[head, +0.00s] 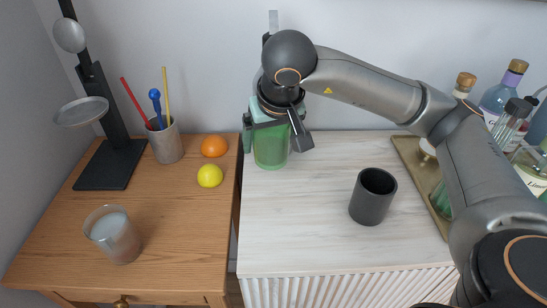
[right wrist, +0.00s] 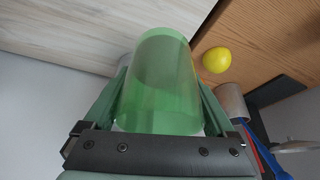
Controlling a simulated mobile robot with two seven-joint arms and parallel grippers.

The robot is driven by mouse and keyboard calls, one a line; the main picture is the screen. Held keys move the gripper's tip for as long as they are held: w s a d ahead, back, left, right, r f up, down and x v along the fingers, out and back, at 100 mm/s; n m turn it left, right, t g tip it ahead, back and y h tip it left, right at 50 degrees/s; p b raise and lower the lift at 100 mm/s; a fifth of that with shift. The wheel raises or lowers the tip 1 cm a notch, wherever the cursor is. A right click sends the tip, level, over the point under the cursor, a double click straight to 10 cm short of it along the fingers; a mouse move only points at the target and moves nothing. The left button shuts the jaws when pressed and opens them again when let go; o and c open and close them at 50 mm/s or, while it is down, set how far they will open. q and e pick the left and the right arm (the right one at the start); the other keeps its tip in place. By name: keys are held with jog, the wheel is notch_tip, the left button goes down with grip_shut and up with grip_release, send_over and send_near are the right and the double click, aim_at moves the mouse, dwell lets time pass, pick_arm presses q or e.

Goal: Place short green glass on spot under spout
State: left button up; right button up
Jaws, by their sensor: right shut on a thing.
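The short green glass (head: 270,154) is translucent and held by my right gripper (head: 273,130) over the back left of the pale worktop (head: 320,235). The fingers close on it from both sides. In the right wrist view the glass (right wrist: 160,80) fills the space between the fingers and looks empty. I cannot tell whether its base touches the worktop. I cannot clearly see a spout or a marked spot. My left gripper is not in view.
A dark cup (head: 373,195) stands on the worktop, right of the glass. A tray (head: 408,152) with bottles is at right. The wooden table (head: 180,250) at left holds a frosted glass (head: 112,235), a lemon (head: 209,176), an orange (head: 214,146), a utensil pot (head: 165,143) and a black stand (head: 108,165).

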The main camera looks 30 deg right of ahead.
aim_at(282, 131)
jog(key=w+d+f, duration=0.1)
jog(key=w+f, duration=0.1)
jog(key=f, duration=0.1)
jog(key=w+d+f, duration=0.1)
jog(key=f, duration=0.1)
jog(key=shift+d, duration=0.35)
jog(key=shift+w+d+f, duration=0.1)
jog(key=shift+f, duration=0.85)
jog(key=shift+w+d+f, duration=0.1)
jog(key=shift+f, duration=0.8)
jog(key=shift+f, duration=0.15)
jog(key=o, duration=1.4)
jog(key=shift+o, duration=0.2)
jog(key=shift+s+r, duration=0.15)
jog(key=shift+r, duration=0.35)
jog(key=v, duration=1.1)
jog(key=shift+s+a+p, duration=0.1)
jog(key=shift+s+p, duration=0.05)
jog(key=shift+p, duration=0.2)
